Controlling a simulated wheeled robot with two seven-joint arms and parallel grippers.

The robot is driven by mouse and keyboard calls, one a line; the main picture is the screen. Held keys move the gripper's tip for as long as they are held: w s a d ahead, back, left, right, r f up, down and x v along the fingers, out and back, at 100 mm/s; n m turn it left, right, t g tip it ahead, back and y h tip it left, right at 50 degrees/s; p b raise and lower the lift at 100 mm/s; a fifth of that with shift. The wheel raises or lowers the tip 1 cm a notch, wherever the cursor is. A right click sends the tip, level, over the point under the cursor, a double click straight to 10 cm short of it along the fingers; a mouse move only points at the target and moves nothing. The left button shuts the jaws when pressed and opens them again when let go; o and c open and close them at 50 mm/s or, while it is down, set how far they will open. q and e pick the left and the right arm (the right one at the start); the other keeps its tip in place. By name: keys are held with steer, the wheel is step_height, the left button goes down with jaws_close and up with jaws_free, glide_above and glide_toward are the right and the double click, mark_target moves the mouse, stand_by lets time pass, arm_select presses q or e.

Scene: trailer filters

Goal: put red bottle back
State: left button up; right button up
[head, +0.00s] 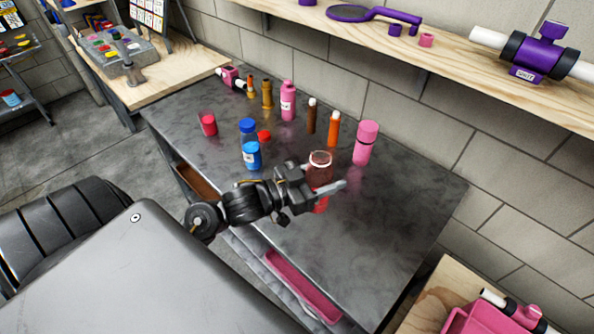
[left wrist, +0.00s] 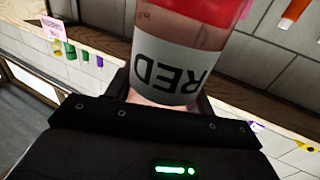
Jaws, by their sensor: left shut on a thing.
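The red bottle (head: 320,163) is a clear bottle with red contents and an open-looking rim. My left gripper (head: 322,187) is shut around it over the dark metal table (head: 380,220), and its red lower part shows below the fingers. In the left wrist view the bottle (left wrist: 182,65) is between the jaws, with a white label reading RED, upside down in that picture. Whether its base touches the table is hard to tell. My right gripper is out of view.
A blue bottle (head: 252,155) and a red cap (head: 264,136) are left of the held bottle. A small red jar (head: 208,124) stands farther left. Pink (head: 365,145), orange (head: 333,130) and brown (head: 311,117) bottles stand behind. The table's right side is clear. A wooden shelf (head: 440,50) runs above.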

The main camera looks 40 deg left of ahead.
arm_select(q)
steer(key=shift+s+a, duration=0.15)
steer(key=shift+a, duration=0.2)
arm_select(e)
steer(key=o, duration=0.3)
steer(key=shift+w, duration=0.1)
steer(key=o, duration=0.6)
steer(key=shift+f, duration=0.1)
arm_select(q)
steer(key=s+a+f+m+g+h, duration=0.15)
steer(key=s+a, duration=0.25)
steer(key=a, duration=0.5)
steer(key=w+d+f+p, duration=0.1)
steer(key=w+d+f, duration=0.3)
steer(key=w+f, duration=0.1)
steer(key=w+d+f+h+p, duration=0.1)
steer(key=w+d+f, duration=0.3)
steer(key=f, duration=0.4)
steer(key=shift+w+p, duration=0.35)
steer(key=shift+w, duration=0.3)
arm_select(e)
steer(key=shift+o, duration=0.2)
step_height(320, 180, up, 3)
arm_select(q)
steer(key=shift+m, duration=0.25)
